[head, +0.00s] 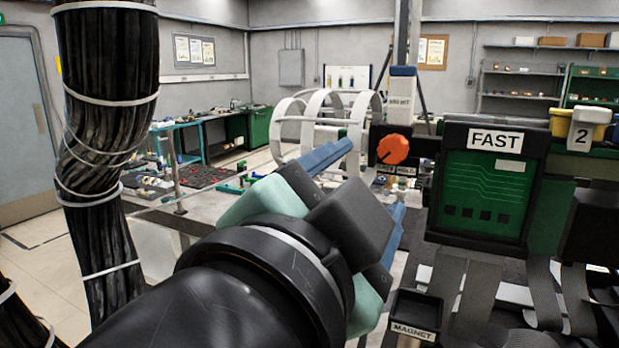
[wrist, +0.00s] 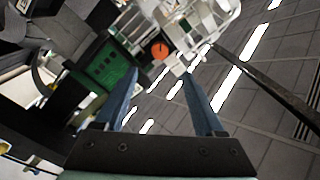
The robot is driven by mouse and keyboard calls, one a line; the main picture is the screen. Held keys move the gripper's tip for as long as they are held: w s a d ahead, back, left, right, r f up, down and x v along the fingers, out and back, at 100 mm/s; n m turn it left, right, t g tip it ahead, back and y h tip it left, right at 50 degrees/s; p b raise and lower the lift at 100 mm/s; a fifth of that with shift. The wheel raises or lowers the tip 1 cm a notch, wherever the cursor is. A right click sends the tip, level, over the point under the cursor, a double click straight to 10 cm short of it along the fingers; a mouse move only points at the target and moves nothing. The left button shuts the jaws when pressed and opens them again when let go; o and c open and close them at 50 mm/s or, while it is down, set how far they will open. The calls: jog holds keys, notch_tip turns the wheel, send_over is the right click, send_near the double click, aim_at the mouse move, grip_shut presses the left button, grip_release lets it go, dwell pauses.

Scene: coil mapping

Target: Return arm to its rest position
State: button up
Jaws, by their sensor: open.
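My arm reaches forward from the bottom of the head view, and my gripper (head: 365,185) is at its end, near the middle of the picture. The two blue fingers stand apart in the wrist view (wrist: 163,92), with nothing between them. In the head view the dark wrist housing hides part of the fingers. The gripper is raised in front of an orange knob (head: 393,149) and left of the green board labelled FAST (head: 487,190). The knob also shows beyond the fingertips in the wrist view (wrist: 159,50).
A thick black cable bundle (head: 105,130) hangs at the left. White coil rings (head: 330,125) stand behind the gripper. A black tray labelled MAGNET (head: 415,315) sits at lower right, near grey straps (head: 480,300). Open floor (head: 40,270) lies at the left.

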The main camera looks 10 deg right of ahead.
jog(key=shift+v, duration=0.9)
jog(key=s+a+r+n+t+y, duration=0.1)
jog(key=a+r+n+t+y, duration=0.7)
jog(key=n, duration=0.8)
notch_tip(320, 180, up, 3)
jog(key=t+y, duration=0.2)
jog(key=t, duration=0.2)
jog(key=shift+s, duration=0.4)
